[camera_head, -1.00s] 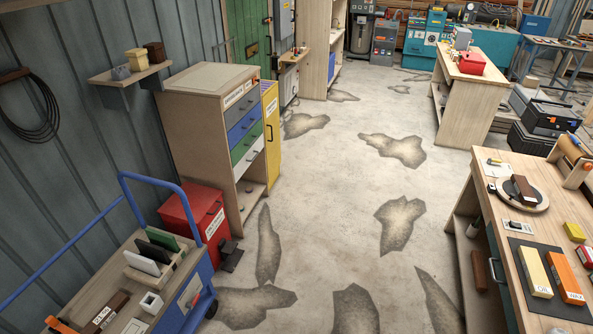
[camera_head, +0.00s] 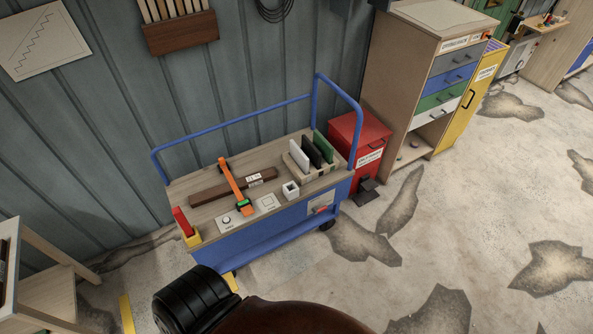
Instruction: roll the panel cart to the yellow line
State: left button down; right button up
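The panel cart (camera_head: 265,238) stands by the corrugated wall, with blue sides, a wooden top and a blue tube rail (camera_head: 238,115) along its far side and right end. Its top carries an orange clamp (camera_head: 232,185) across a dark brown block (camera_head: 213,193), a rack of upright panels (camera_head: 312,155), a small white square holder (camera_head: 290,189) and a red and yellow block (camera_head: 186,228). A yellow floor strip (camera_head: 127,314) shows left of the cart's near side. Another yellow patch (camera_head: 232,283) shows at the cart's lower edge, partly hidden. Neither gripper shows.
A red bin (camera_head: 357,142) stands close to the cart's right end, beside a drawer cabinet (camera_head: 410,80). A wooden stand (camera_head: 45,290) is at the lower left. A dark rounded shape hides the bottom middle floor. Stained concrete floor lies open at right.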

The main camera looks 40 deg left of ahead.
aim_at(283, 205)
jog(key=u, duration=1.45)
jog(key=k, duration=0.55)
jog(key=z, duration=1.05)
jog(key=i, duration=1.2)
jog(key=u, duration=0.95)
jog(key=i, duration=0.6)
jog(key=u, duration=0.5)
